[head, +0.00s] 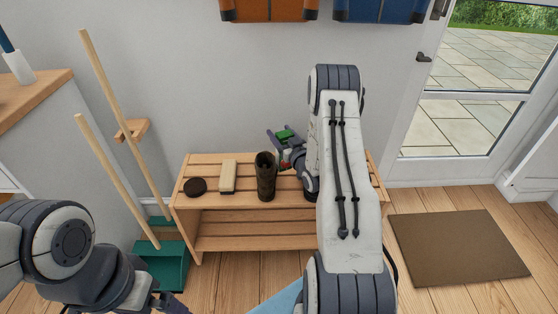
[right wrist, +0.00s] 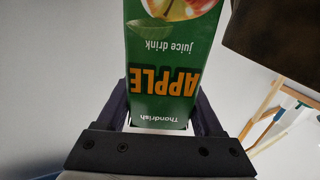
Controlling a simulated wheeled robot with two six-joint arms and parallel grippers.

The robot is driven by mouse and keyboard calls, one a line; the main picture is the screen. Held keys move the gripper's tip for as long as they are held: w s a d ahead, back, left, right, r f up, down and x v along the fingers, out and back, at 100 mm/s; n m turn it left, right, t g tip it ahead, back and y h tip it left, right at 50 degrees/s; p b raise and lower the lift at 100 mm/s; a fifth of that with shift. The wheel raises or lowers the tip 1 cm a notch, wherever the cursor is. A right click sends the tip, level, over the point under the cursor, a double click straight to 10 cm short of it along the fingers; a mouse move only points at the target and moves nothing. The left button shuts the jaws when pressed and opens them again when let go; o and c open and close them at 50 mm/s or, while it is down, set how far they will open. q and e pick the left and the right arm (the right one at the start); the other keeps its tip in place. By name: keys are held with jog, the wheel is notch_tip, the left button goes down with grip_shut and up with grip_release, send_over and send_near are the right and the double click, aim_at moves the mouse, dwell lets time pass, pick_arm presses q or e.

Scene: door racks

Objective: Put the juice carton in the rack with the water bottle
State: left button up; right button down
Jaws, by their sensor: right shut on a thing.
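My right gripper (head: 287,145) is shut on the juice carton (head: 284,134), above the back of the wooden bench. In the right wrist view the green juice carton (right wrist: 163,75) sits between the two fingers, its "APPLE juice drink" lettering upside down. In the head view my right arm hides part of the carton and gripper. An orange holder (head: 268,10) and a blue holder (head: 380,10) on the wall are cut off by the top edge; their insides do not show. I see no water bottle. My left gripper (head: 168,303) is low at the left, partly cut off.
The wooden bench (head: 240,228) carries a dark boot (head: 265,178), a brush (head: 228,176) and a round dark tin (head: 195,187). Long-handled tools and a green dustpan (head: 163,268) stand left. A brown mat (head: 458,247) lies right, before the glazed door.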

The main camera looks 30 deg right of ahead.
notch_tip(320, 180, down, 7)
jog(key=d+b, duration=0.1)
jog(key=shift+s+d+f+b, duration=0.15)
jog(key=shift+s+b, duration=0.15)
jog(key=shift+f, duration=0.2)
jog(key=shift+c, duration=1.5)
grip_release()
